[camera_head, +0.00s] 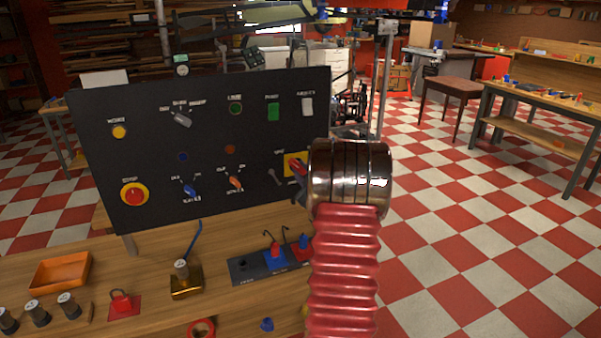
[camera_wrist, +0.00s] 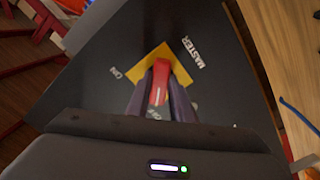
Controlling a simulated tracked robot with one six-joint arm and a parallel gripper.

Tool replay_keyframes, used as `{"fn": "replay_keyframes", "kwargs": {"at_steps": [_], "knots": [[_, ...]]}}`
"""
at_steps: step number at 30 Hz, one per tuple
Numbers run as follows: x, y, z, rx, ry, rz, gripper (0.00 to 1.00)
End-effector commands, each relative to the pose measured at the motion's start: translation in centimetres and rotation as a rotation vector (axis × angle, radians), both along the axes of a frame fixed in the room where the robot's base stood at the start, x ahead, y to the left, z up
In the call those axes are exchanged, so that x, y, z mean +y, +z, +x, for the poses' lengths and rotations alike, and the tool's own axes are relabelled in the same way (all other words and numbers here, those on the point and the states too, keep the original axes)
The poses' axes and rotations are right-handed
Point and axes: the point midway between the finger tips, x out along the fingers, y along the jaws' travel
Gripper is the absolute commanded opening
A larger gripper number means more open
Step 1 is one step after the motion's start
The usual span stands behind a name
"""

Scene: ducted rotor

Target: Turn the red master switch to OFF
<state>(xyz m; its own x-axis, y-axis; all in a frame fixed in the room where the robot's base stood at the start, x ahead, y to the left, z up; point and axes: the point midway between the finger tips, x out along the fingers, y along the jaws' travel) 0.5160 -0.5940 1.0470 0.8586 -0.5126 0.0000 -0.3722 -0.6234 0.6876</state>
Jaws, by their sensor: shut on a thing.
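The red master switch handle (camera_wrist: 161,71) sits on a yellow square plate (camera_wrist: 148,58) on the dark panel. My gripper (camera_wrist: 160,86) is shut on the handle, with one finger along each side. A white line on the handle points toward the lower edge of the wrist view, near a label partly hidden by my fingers. The "ON" label (camera_wrist: 117,73) is off to the left of the plate and "MASTER" (camera_wrist: 193,53) is to its right.
The wooden bench (camera_head: 140,262) below holds an orange tray (camera_head: 60,271) and small parts.

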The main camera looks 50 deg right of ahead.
Motion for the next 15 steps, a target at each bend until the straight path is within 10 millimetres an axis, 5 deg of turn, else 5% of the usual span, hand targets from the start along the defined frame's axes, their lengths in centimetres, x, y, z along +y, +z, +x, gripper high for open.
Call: {"fn": "replay_keyframes", "kwargs": {"at_steps": [15], "knots": [[0.42,0.02,0.39,0.024,0.011,-0.041,0.00]]}}
